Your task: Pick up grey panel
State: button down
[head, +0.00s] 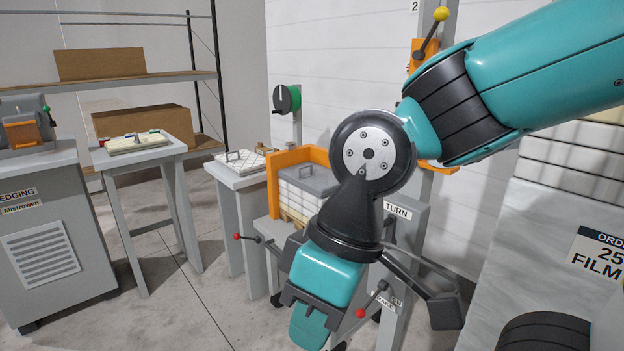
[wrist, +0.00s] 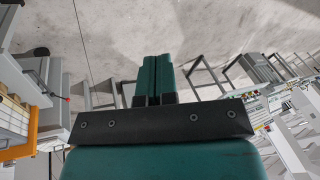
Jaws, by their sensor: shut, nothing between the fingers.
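The grey panel (head: 309,178) lies flat on top of a stack of white blocks (head: 300,200) in the head view, with a small handle on its upper face. Its right part is hidden behind my arm. My gripper (head: 308,328) hangs in front of the stack, lower than the panel and apart from it, pointing down. In the wrist view the two teal fingers (wrist: 153,80) are pressed together with nothing between them, over bare floor. I cannot make out the grey panel in the wrist view.
An orange corner guard (head: 273,185) stands around the stack. Left of it are a table with a quilted white panel (head: 240,162) and a table with a cream panel (head: 137,143). Red-knobbed levers (head: 237,237) jut out near my gripper. A TURN-labelled post (head: 398,212) stands behind my wrist.

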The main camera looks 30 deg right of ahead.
aim_at(317, 179)
jog(key=u, duration=0.1)
jog(key=i, duration=2.55)
jog(key=z, duration=0.5)
